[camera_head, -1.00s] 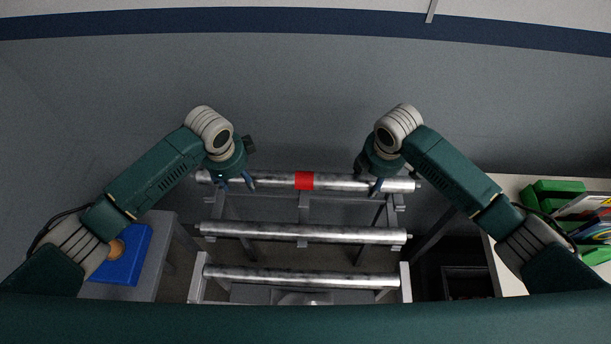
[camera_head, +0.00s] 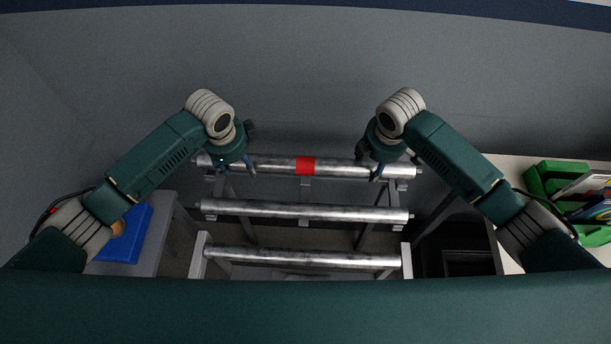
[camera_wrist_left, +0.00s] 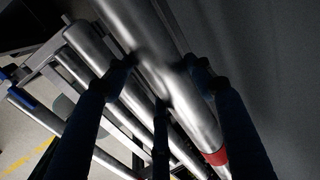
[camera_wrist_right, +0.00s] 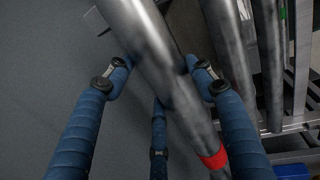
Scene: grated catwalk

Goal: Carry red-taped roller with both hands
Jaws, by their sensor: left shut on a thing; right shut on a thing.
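The red-taped roller (camera_head: 335,167) is a long grey metal cylinder with a red band around its middle. It lies level, left to right, along the far side of the rack. My left gripper (camera_head: 238,166) is shut on it left of the band, and my right gripper (camera_head: 368,168) is shut on it right of the band. In the left wrist view the roller (camera_wrist_left: 203,122) runs between the blue fingers. In the right wrist view it also runs between the fingers (camera_wrist_right: 180,100). Whether it touches its brackets is unclear.
A second roller (camera_head: 300,212) and a third roller (camera_head: 300,256) lie nearer on the rack. A blue tray (camera_head: 135,240) sits on a grey surface at left. A green bin (camera_head: 540,178) with flat items stands on a white table at right. A grey wall rises behind.

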